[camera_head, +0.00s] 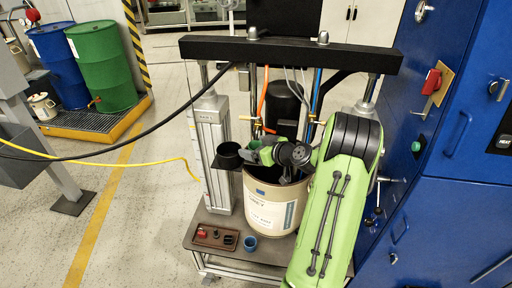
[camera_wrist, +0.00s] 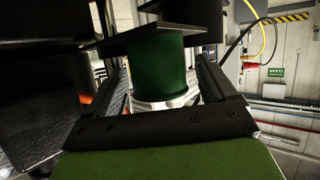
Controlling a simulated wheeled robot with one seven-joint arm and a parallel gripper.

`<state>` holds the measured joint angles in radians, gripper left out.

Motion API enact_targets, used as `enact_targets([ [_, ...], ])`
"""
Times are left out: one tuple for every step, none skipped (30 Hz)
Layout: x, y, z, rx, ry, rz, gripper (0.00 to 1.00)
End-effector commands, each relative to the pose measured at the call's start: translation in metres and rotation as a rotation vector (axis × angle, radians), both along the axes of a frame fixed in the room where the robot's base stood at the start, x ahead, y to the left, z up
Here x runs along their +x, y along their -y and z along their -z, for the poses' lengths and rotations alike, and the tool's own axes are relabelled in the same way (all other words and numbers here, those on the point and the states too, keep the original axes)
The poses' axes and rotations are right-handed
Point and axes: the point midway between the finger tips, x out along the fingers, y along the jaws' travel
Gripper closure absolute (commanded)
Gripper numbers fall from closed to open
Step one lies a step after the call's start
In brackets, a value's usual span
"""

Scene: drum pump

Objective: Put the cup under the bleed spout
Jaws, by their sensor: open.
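A small blue open-topped cup (camera_head: 250,243) stands on the front of the cart top, in front of the cream drum (camera_head: 272,208). A black cup-like vessel (camera_head: 228,154) sits higher up at the drum's left, on a dark flat plate. My gripper (camera_head: 254,152) is above the drum's rim, just right of the black vessel and well above the blue cup. In the wrist view its two fingers are apart (camera_wrist: 160,66). A dark green cylinder (camera_wrist: 158,66) shows between them, below a black plate; its distance is unclear. I cannot make out the bleed spout with certainty.
A brown tray (camera_head: 198,243) with small red and black parts lies left of the blue cup. Pump posts (camera_head: 210,140), a black crossbar (camera_head: 290,53) and hoses crowd the space around my arm. Blue cabinets (camera_head: 440,210) stand close on the right. The floor at left is partly clear.

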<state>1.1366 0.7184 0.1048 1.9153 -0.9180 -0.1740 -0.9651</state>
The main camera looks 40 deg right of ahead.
Motion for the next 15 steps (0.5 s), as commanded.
enact_targets([
  [-0.002, 0.001, -0.005, 0.001, 0.000, 0.001, 0.15],
  [-0.008, 0.001, -0.006, -0.001, -0.001, 0.004, 0.15],
  [-0.016, 0.002, -0.010, -0.001, -0.001, 0.005, 0.15],
  [-0.023, 0.002, -0.013, 0.000, -0.001, 0.006, 0.15],
  [-0.031, 0.002, -0.016, 0.000, 0.000, 0.005, 0.15],
  [-0.042, 0.003, -0.020, 0.000, -0.002, 0.008, 0.15],
  [-0.050, 0.003, -0.024, -0.001, -0.001, 0.007, 0.15],
  [-0.058, 0.002, -0.027, -0.001, 0.000, 0.007, 0.15],
  [-0.068, 0.003, -0.031, -0.001, -0.002, 0.007, 0.15],
  [-0.075, 0.003, -0.034, -0.001, 0.000, 0.007, 0.15],
  [-0.081, 0.002, -0.037, 0.000, -0.001, 0.005, 0.15],
  [-0.089, 0.002, -0.040, -0.001, 0.001, 0.006, 0.15],
  [-0.094, 0.002, -0.042, -0.001, -0.001, 0.005, 0.15],
  [-0.099, 0.002, -0.043, 0.000, -0.001, 0.005, 0.15],
  [-0.104, 0.002, -0.046, 0.001, 0.000, 0.004, 0.15],
])
